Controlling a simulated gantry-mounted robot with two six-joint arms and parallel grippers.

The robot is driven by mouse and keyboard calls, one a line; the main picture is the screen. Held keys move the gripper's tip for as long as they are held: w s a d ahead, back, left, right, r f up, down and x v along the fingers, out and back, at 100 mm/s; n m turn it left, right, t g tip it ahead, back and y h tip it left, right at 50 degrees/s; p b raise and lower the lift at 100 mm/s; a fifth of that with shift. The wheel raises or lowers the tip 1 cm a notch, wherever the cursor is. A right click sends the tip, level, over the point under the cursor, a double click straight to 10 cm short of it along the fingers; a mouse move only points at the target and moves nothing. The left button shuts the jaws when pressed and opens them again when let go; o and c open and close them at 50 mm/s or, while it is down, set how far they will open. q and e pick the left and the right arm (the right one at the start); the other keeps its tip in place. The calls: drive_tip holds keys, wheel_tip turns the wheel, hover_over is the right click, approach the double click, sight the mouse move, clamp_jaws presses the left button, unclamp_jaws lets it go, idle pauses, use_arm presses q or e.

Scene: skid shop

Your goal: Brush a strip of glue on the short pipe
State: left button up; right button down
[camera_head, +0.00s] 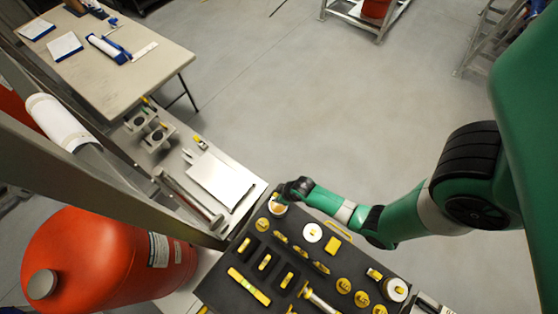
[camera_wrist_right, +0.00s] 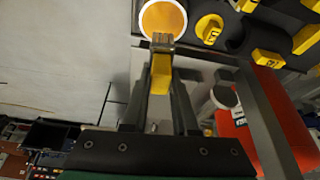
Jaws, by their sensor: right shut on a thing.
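My right gripper (camera_wrist_right: 160,78) is shut on a brush (camera_wrist_right: 161,70) with a yellow handle and a metal ferrule. In the wrist view the brush's far end reaches the near rim of a white round pot (camera_wrist_right: 144,22) with orange-yellow glue in it. I cannot tell whether the bristles touch the glue. In the head view the right gripper (camera_head: 296,188) is just above the glue pot (camera_head: 278,208) at the dark tray's far corner. A short metal pipe (camera_head: 188,196) seems to lie on the bench left of the tray. My left gripper is out of view.
The dark tray (camera_head: 222,288) holds yellow-marked tools and round pieces. A flat metal plate (camera_head: 220,180) and two clamp blocks (camera_head: 158,137) are on the bench. A red tank (camera_head: 100,262) and a frame beam (camera_head: 90,175) stand at left.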

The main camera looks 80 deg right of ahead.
drive_tip(key=shift+f+b, duration=2.55)
drive_tip(key=shift+f, duration=0.25)
drive_tip(key=shift+f+b, duration=0.45)
drive_tip(key=shift+f, duration=0.05)
drive_tip(key=shift+f, duration=0.1)
wheel_tip(320, 180, up, 7)
drive_tip(key=p, duration=0.7)
